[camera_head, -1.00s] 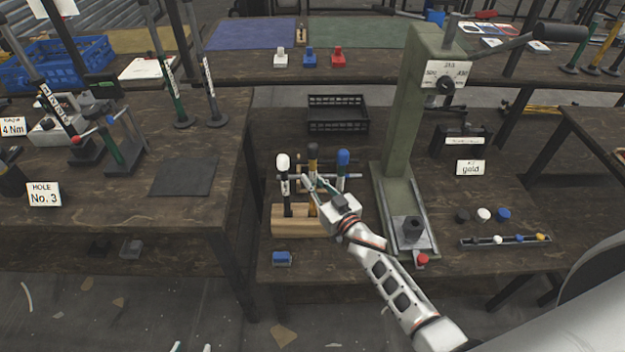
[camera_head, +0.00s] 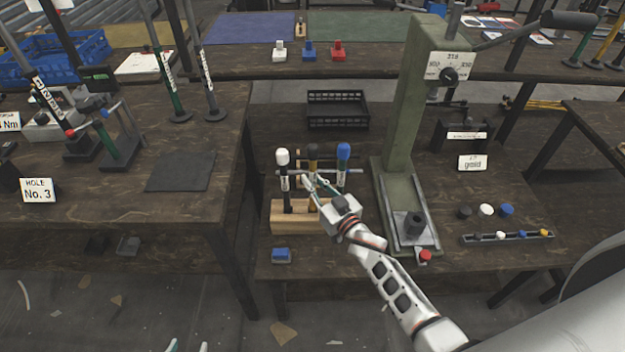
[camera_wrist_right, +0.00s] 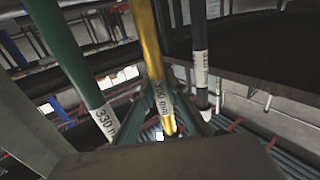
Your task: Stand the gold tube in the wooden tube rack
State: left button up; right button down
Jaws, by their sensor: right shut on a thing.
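The gold tube (camera_head: 313,160) has a dark top and stands upright at the wooden tube rack (camera_head: 290,225), between a white-capped black tube (camera_head: 284,172) and a blue-capped tube (camera_head: 343,160). My right gripper (camera_head: 313,184) is shut on the gold tube. In the right wrist view the gold tube (camera_wrist_right: 152,50) runs between the fingers, with a green tube (camera_wrist_right: 75,60) to its left and a black one (camera_wrist_right: 200,60) to its right. I cannot tell whether its lower end is seated. My left gripper (camera_head: 188,347) shows only its tips, apart, at the bottom edge.
A green press (camera_head: 405,110) stands close right of the rack. A blue block (camera_head: 282,256) lies in front of the rack, and a black crate (camera_head: 337,110) is behind it. Coloured caps (camera_head: 486,210) and a small parts tray (camera_head: 508,238) lie right of the press.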

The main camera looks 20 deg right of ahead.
jog(key=shift+f+b, duration=0.55)
jog(key=shift+f, duration=0.2)
jog(key=shift+f+b, duration=0.45)
jog(key=shift+f, duration=0.2)
jog(key=c, duration=1.9)
grip_release()
jog(key=v, duration=1.2)
